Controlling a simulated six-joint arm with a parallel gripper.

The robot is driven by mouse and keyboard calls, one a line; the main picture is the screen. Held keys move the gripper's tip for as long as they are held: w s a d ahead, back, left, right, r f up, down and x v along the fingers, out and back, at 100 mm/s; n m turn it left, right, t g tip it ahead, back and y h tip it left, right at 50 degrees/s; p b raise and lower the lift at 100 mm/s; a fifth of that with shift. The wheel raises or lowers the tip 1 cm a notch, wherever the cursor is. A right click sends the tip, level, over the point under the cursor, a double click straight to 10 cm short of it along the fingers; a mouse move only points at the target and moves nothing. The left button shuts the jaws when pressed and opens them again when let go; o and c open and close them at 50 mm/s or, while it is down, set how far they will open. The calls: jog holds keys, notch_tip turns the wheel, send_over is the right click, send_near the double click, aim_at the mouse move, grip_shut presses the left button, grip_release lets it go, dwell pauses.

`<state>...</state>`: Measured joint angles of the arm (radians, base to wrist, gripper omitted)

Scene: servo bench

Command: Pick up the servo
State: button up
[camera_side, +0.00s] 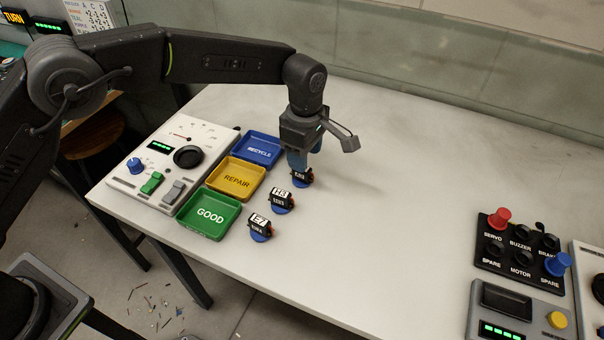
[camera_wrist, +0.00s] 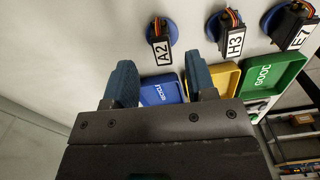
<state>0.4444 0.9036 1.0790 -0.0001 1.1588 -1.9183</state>
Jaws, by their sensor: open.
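Three small black servos stand on blue round bases in a row on the white table. The one tagged A2 (camera_wrist: 160,45) is at the far end of the row, and in the side view this servo (camera_side: 301,178) is right below my gripper. The H3 servo (camera_side: 281,201) is in the middle, also seen in the wrist view (camera_wrist: 232,36). The E7 servo (camera_side: 261,228) is nearest the side camera. My gripper (camera_side: 303,160) points down with its blue fingers just above the A2 servo. In the wrist view the fingers (camera_wrist: 161,82) are spread apart with nothing between them.
Beside the servos are a blue RECYCLE tray (camera_side: 277,151), a yellow REPAIR tray (camera_side: 258,168) and a green GOOD tray (camera_side: 234,221), all empty. A white control box (camera_side: 150,190) stands left of the trays. A black switch panel (camera_side: 519,269) is at right. The table's middle is clear.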

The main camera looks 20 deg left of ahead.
jog(key=shift+a+f, duration=0.15)
jog(key=shift+f, duration=1.3)
jog(key=shift+a+f, duration=0.15)
jog(key=shift+f, duration=1.3)
grip_shut()
